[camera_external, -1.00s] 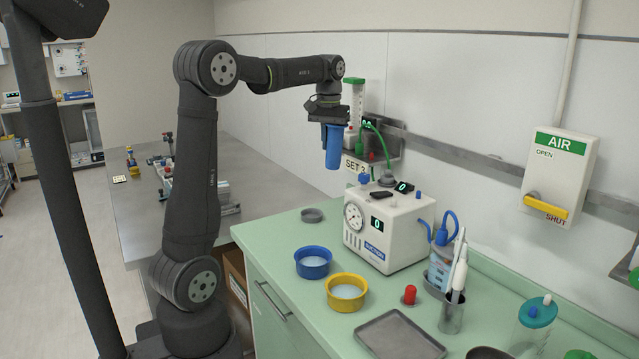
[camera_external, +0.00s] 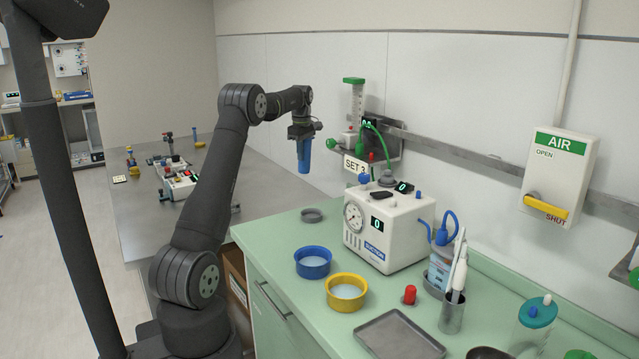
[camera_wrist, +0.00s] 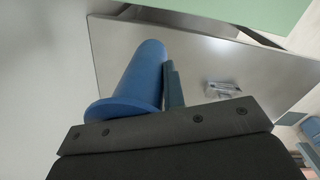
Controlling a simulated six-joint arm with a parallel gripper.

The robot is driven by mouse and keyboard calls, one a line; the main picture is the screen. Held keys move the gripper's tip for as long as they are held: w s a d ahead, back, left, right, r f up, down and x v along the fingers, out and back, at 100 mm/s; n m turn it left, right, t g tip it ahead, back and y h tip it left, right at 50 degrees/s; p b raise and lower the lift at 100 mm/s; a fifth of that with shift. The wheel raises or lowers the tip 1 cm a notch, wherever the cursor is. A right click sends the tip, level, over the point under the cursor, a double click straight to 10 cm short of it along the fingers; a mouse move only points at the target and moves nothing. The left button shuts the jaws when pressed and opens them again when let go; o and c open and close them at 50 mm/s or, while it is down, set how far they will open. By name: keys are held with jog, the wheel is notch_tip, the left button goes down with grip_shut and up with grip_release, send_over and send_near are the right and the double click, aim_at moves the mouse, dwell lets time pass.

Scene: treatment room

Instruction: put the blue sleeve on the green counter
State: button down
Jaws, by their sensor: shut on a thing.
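The blue sleeve (camera_external: 304,157) is a tube with a flange at its upper end. My gripper (camera_external: 302,137) is shut on it and holds it in the air, hanging nearly upright. It is beyond the far end of the green counter (camera_external: 284,232), in front of the back wall. In the wrist view the sleeve (camera_wrist: 140,75) reaches away from the jaws, with one finger (camera_wrist: 173,85) along its side. The other finger is hidden. The grey metal table shows below the sleeve there, and a strip of green counter (camera_wrist: 262,12) shows at the top.
On the counter stand a white suction unit (camera_external: 390,232), a blue bowl (camera_external: 313,272), a yellow bowl (camera_external: 346,304), a small grey dish (camera_external: 312,215), a red-capped item (camera_external: 409,294) and a grey tray (camera_external: 400,338). Bare counter shows left of the bowls. The metal table (camera_external: 262,180) lies behind.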

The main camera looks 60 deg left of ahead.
jog(key=w+a+f+n, duration=0.1)
jog(key=a+f+n, duration=0.5)
jog(key=a+f, duration=0.1)
jog(key=shift+w+a+f+n, duration=0.2)
jog(key=shift+a+n, duration=0.1)
jog(key=shift+a, duration=0.5)
notch_tip(320, 180, down, 10)
jog(key=shift+r, duration=0.2)
jog(key=c, duration=1.5)
grip_release()
jog(key=shift+f, duration=0.15)
